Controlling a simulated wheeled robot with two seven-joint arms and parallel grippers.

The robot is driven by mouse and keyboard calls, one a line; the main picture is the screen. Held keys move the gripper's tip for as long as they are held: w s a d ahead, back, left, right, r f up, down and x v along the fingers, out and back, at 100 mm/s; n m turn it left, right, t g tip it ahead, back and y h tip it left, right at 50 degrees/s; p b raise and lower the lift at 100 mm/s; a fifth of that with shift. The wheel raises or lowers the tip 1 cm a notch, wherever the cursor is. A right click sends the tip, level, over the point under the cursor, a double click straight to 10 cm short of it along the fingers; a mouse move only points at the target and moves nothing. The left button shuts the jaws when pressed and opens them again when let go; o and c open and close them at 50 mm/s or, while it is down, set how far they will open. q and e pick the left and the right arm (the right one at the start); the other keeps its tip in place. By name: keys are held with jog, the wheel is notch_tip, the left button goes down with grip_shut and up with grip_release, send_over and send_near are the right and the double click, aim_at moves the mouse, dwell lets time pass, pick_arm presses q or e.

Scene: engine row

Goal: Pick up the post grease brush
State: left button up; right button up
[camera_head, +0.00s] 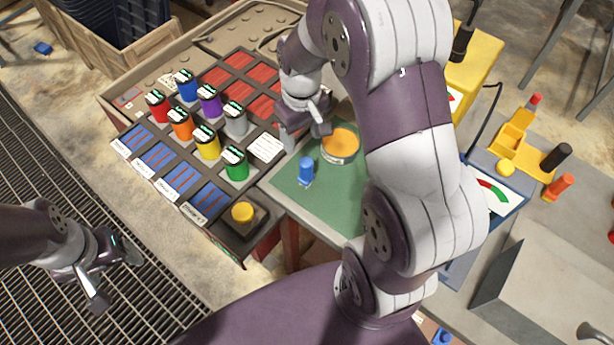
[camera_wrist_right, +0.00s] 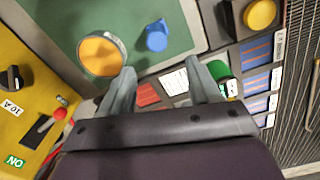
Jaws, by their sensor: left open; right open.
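A small blue upright piece (camera_head: 306,170), which I take for the post grease brush, stands on the green mat (camera_head: 335,205). It also shows in the right wrist view (camera_wrist_right: 157,37), just beyond my fingertips; its bristles cannot be made out. A round tin of orange grease (camera_head: 340,145) stands beside it. My right gripper (camera_head: 306,128) is open and empty, above the far left side of the mat, apart from the blue piece. My left gripper (camera_head: 114,274) is open and empty over the floor grating at the lower left.
A dark rack (camera_head: 190,150) with several coloured canisters lies left of the mat. A yellow button (camera_head: 242,212) sits at its near corner. A yellow box (camera_head: 470,65) and a gauge (camera_head: 492,195) stand to the right. My right arm hides part of the bench.

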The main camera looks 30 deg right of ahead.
aim_at(307, 161)
jog(key=f, duration=0.2)
jog(key=s+f, duration=0.1)
jog(key=d+f, duration=0.1)
jog(key=f, duration=0.1)
jog(key=shift+s+f, duration=0.2)
jog(key=shift+f, duration=0.15)
jog(key=f, duration=0.3)
jog(key=f+p, duration=0.1)
jog(key=shift+w+a+f, duration=0.25)
jog(key=shift+a+f, duration=0.05)
jog(key=shift+a, duration=0.05)
jog(key=shift+s+d+f, duration=0.1)
jog(key=shift+d+f, duration=0.05)
jog(key=shift+f, duration=0.15)
pick_arm(q)
jog(key=shift+s+d+r, duration=0.15)
jog(key=shift+s+r, duration=0.1)
jog(key=shift+r, duration=0.2)
jog(key=shift+s+d+r, duration=0.1)
jog(key=shift+s+r, duration=0.1)
jog(key=shift+r, duration=0.2)
pick_arm(e)
jog(key=c, duration=1.1)
